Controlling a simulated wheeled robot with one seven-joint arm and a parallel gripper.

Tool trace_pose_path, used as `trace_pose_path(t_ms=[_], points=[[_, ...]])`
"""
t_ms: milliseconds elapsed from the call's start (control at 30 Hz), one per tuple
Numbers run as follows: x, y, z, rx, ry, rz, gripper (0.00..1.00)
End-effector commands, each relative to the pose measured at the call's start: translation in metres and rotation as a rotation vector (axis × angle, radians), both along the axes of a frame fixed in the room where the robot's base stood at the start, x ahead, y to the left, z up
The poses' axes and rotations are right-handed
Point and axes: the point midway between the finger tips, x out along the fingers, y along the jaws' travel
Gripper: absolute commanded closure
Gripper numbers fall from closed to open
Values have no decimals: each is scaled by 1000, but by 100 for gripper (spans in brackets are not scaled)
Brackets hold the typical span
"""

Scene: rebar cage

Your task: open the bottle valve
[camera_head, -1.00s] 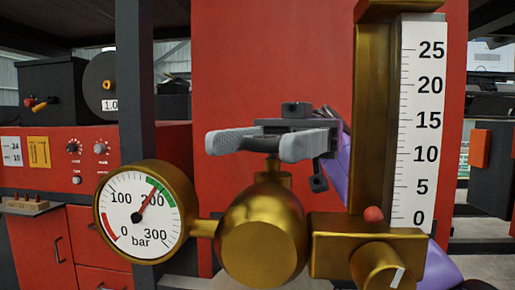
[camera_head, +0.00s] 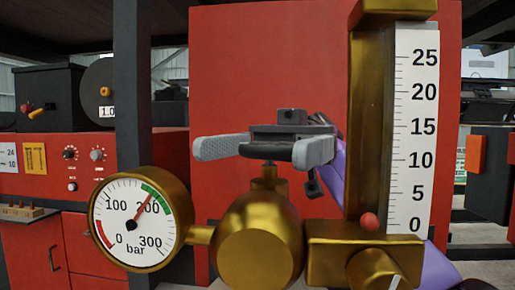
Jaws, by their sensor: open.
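A brass regulator body (camera_head: 258,240) fills the lower middle, with a short brass stem (camera_head: 268,180) on top. A round pressure gauge (camera_head: 140,222) is on its left, its needle near the 200 bar mark by the green band. A flow tube with a 0 to 25 scale (camera_head: 414,125) stands on the right; its red ball (camera_head: 369,221) is at 0. My gripper (camera_head: 262,150) is open just above the stem, grey fingers spread wide to either side, holding nothing visible. I cannot make out a separate bottle valve handle; it may be hidden behind the brass body.
A red panel (camera_head: 240,70) stands close behind my gripper. A dark post (camera_head: 137,90) is on the left, with red cabinets (camera_head: 85,235) and a control panel with knobs (camera_head: 85,165) beyond. An orange switch box (camera_head: 475,153) is on the right.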

Motion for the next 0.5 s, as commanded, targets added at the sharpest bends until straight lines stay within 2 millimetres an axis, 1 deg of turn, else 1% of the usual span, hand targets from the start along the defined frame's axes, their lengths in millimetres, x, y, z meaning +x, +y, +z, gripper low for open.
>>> trace_pose_path(t_ms=[133, 267, 467, 500], points=[[0, 0, 5, -1, -1, 0, 18], [0, 0, 22, -1, -2, 0, 18], [-1, 0, 67, -2, -3, -1, 18], [0, 0, 78, -3, -3, -1, 18]])
